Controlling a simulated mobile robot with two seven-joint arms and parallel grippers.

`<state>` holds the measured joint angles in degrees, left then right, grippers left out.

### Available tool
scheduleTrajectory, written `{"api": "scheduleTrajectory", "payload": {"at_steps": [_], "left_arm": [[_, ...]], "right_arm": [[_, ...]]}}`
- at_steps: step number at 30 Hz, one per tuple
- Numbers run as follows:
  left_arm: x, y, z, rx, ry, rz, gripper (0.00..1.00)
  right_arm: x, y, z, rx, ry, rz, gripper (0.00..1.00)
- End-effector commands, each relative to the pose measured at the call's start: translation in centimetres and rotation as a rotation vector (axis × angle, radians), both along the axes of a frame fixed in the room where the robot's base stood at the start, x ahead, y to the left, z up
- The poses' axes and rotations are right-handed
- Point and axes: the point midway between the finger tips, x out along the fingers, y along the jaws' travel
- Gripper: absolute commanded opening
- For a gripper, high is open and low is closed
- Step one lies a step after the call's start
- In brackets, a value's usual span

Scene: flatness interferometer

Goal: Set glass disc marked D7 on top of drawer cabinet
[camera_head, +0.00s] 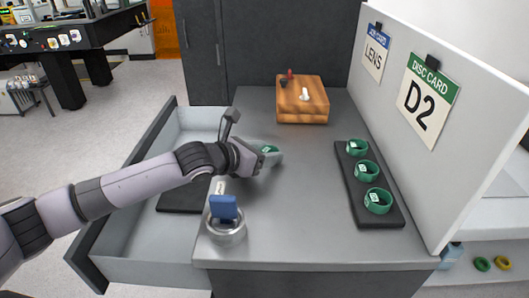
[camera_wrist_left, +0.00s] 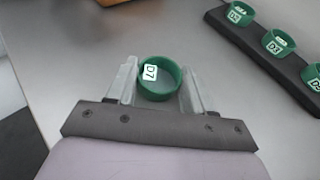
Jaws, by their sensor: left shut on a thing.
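The glass disc marked D7 (camera_wrist_left: 160,83) has a green rim and a white label. It sits between the two fingers of my left gripper (camera_wrist_left: 157,88), which is shut on it. In the head view the disc (camera_head: 271,151) shows at the tip of my left gripper (camera_head: 267,158), over the grey top of the drawer cabinet (camera_head: 300,215). The disc is low over that top; I cannot tell whether it touches. The gripper partly hides it in the head view. My right gripper is not in view.
A black rack (camera_head: 391,212) with three green-rimmed discs stands at the right of the top. A wooden block (camera_head: 302,100) stands at the back, a metal ring with a blue piece (camera_head: 227,232) at the front left. An open drawer (camera_head: 150,243) juts left. A partition (camera_head: 460,150) closes the right.

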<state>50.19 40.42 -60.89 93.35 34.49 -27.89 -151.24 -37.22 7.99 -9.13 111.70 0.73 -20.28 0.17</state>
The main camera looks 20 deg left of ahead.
Motion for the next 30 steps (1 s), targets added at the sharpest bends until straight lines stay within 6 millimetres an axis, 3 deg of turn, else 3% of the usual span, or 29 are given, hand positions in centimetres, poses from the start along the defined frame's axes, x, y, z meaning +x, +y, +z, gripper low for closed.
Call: {"api": "scheduleTrajectory", "payload": {"at_steps": [8,9,11,12,23,30], "left_arm": [[0.0,0.0,-0.1,0.0,-0.001,0.001,0.21],[0.0,0.0,-0.2,0.0,0.0,0.001,0.55],[0.0,0.0,-0.2,-0.001,-0.001,0.001,0.74],[0.0,0.0,-0.2,0.0,0.0,0.001,0.77],[-0.1,0.1,0.2,0.001,-0.002,0.001,0.77],[-2.2,1.5,1.2,0.003,-0.001,0.002,0.77]], "right_arm": [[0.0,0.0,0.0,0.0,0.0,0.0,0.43],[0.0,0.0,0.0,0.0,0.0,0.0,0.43],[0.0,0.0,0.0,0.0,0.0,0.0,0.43],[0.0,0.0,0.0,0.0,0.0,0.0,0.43],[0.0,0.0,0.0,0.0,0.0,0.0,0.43],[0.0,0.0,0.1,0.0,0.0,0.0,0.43]]}}
